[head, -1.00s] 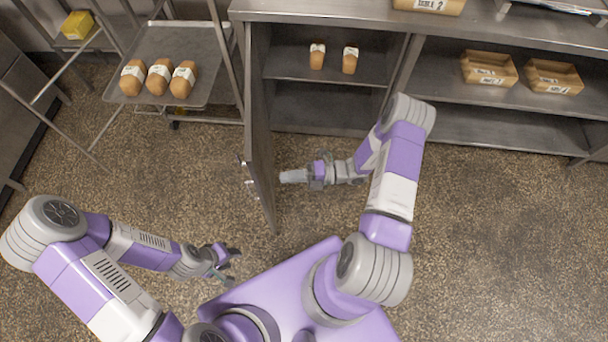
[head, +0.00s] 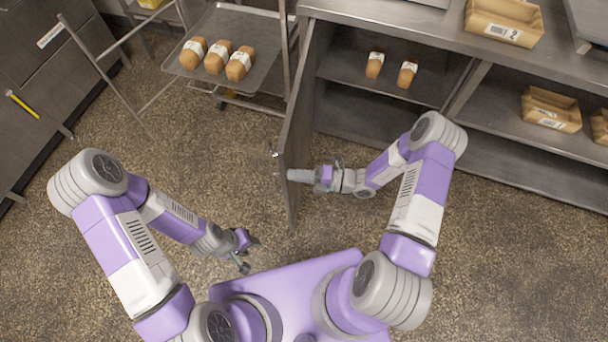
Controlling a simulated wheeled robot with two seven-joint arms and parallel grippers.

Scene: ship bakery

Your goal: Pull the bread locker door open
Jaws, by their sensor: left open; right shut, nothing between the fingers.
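The bread locker door (head: 297,130) stands swung wide open, at a large angle to the locker front. Its handle (head: 274,152) is on the left face. The locker's inside (head: 350,110) shows, with two loaves (head: 375,65) on its upper shelf. My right gripper (head: 292,175) is shut and empty, its tip at the inner face of the door near the free edge; whether it touches cannot be told. My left gripper (head: 250,252) is open and empty, low over the floor to the left of the door.
A rack with a tray (head: 262,45) of three loaves stands left of the door. Open shelves at right hold cardboard trays (head: 551,108). A drawer cabinet (head: 40,70) is at far left. The floor (head: 190,140) left of the door is clear.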

